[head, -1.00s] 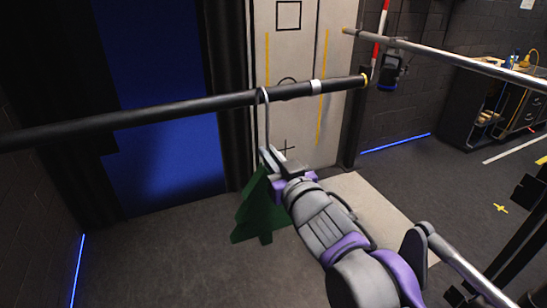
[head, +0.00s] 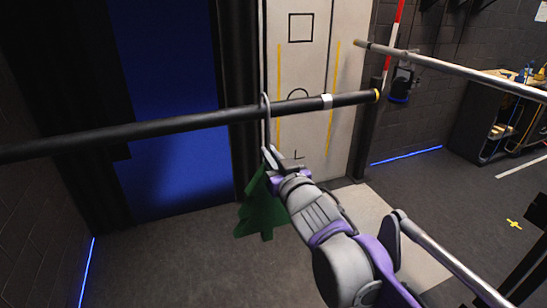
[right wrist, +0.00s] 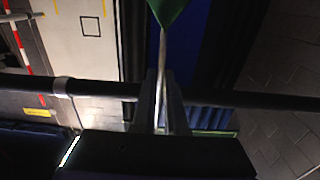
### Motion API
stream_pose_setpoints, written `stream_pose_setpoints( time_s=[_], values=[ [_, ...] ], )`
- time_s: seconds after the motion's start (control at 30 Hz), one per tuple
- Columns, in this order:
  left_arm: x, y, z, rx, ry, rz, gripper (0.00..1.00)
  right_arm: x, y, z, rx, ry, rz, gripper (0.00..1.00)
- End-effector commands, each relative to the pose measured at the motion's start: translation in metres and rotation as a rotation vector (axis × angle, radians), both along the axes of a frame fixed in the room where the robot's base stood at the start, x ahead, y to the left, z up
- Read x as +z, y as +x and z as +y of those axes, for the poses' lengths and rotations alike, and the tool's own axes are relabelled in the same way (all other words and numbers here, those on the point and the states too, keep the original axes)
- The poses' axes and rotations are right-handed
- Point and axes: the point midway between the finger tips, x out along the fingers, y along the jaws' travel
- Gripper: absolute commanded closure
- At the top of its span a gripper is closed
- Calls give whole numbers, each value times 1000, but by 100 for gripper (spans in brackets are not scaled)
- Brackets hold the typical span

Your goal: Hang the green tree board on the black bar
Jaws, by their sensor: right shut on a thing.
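The green tree board (head: 262,212) hangs below the black bar (head: 190,121) in the head view, partly hidden by my right arm. Its thin metal hook (head: 266,108) rises from the board, and its curved top shows at the bar, looking looped over it. Whether the hook's weight rests on the bar I cannot tell. My right gripper (head: 271,160) is shut on the hook's stem, just below the bar and above the board. In the right wrist view the stem (right wrist: 162,75) runs between the fingers, with the green tip (right wrist: 168,10) at the top edge. My left gripper is out of view.
The black bar has a white band (head: 327,101) and a yellow end (head: 377,95) right of the hook. A grey metal rail (head: 450,69) runs at the right. A pale panel (head: 310,60) stands behind. The floor below the board is clear.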

Motion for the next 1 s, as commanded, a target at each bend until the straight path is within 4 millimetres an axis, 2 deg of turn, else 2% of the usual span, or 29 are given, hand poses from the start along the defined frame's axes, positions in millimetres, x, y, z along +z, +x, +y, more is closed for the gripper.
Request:
stream_pose_setpoints(
  time_s=[0.77,1.0],
  values=[
    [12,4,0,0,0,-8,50,1,45,15,0,0,0,100],
    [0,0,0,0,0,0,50,-17,44,14,0,2,1,100]
  ],
)
